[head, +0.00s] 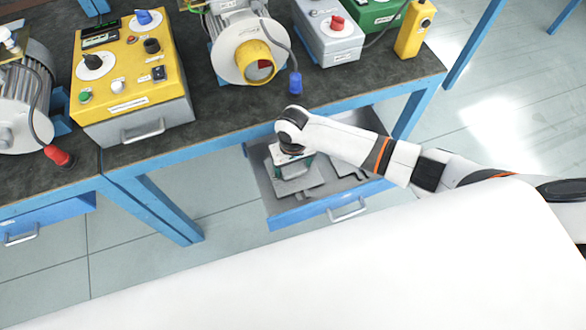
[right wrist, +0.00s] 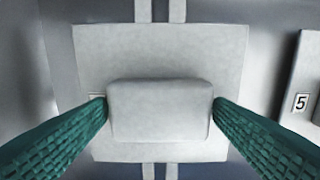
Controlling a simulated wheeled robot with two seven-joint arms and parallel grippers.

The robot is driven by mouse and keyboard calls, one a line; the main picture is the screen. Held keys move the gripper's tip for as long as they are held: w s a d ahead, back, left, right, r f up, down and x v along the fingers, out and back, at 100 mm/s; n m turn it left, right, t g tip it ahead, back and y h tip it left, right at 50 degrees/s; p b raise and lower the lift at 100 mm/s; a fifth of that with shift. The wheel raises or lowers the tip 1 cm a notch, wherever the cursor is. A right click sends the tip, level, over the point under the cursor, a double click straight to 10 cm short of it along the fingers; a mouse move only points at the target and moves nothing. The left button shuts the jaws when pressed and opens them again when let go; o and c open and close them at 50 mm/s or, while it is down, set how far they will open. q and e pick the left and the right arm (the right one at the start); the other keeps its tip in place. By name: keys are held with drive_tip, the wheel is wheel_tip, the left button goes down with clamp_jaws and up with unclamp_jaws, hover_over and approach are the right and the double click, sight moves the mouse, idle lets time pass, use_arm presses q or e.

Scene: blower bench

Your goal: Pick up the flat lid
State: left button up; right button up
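The flat lid (right wrist: 215,50) is a light grey square plate with a raised block-shaped grip (right wrist: 160,112) in its middle. The right wrist view looks straight down on it. My right gripper (right wrist: 160,103) has its two green fingers on either side of this grip, with no clear gap at the left or right. In the head view my right gripper (head: 292,154) reaches down into the open drawer, over grey flat parts. The arm's wrist partly hides what lies under it. My left gripper is not in view.
The blue-fronted drawer (head: 318,208) is pulled out under the bench (head: 225,122). A part marked 5 (right wrist: 301,85) lies to the right in the wrist view. A yellow control box (head: 128,75) and a motor with a yellow socket (head: 250,58) stand above on the bench.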

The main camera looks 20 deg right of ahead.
drive_tip(key=c, duration=0.7)
